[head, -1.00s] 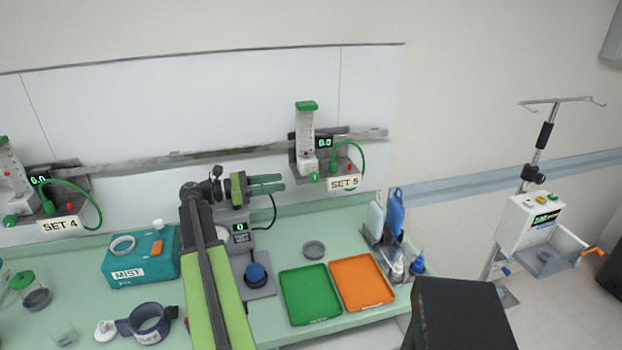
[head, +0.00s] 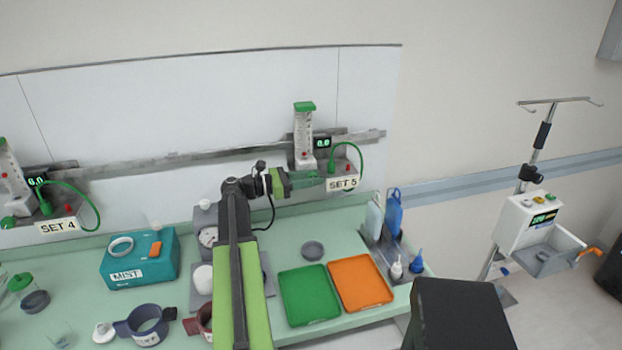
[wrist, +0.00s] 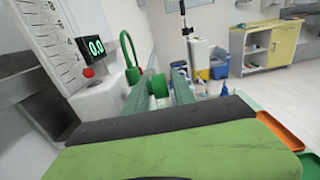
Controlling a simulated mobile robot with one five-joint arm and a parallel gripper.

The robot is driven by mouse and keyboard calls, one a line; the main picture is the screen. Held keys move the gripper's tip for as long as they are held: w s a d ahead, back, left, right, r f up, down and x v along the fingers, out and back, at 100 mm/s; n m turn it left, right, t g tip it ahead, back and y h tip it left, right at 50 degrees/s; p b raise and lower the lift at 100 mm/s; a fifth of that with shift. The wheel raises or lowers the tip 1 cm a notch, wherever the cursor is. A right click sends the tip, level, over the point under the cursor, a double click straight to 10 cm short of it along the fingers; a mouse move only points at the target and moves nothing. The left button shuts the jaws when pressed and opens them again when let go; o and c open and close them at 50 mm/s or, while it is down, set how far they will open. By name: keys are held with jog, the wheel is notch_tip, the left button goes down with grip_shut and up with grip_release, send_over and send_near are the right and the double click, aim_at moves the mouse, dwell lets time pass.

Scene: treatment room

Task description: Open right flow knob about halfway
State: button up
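The right flowmeter (head: 303,130), labelled SET 5, hangs on the wall rail with its display (head: 322,143) reading 0.0. The same display shows in the wrist view (wrist: 95,47). Its green flow knob (wrist: 158,85) sits between the two fingers of my gripper (wrist: 160,88) in the wrist view. The fingers stand on either side of the knob and look apart, not clearly pressed on it. In the head view my gripper (head: 308,180) reaches right to the base of the flowmeter and hides the knob.
A green hose (head: 361,160) loops beside the SET 5 label (head: 342,184). The left flowmeter (head: 14,190), SET 4, reads 6.0. Below are a teal MIST box (head: 140,270), a green tray (head: 309,296), an orange tray (head: 361,283) and a bottle rack (head: 385,250).

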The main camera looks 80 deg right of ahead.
grip_shut()
jog(key=shift+f+b, duration=0.45)
jog(key=shift+b, duration=0.4)
jog(key=shift+g+b, duration=0.5)
jog(key=shift+b, duration=0.1)
jog(key=shift+r, duration=0.3)
jog(key=shift+c, duration=0.2)
grip_release()
jog(key=o, duration=0.3)
jog(key=shift+a+r+h, duration=0.15)
jog(key=shift+h, duration=0.15)
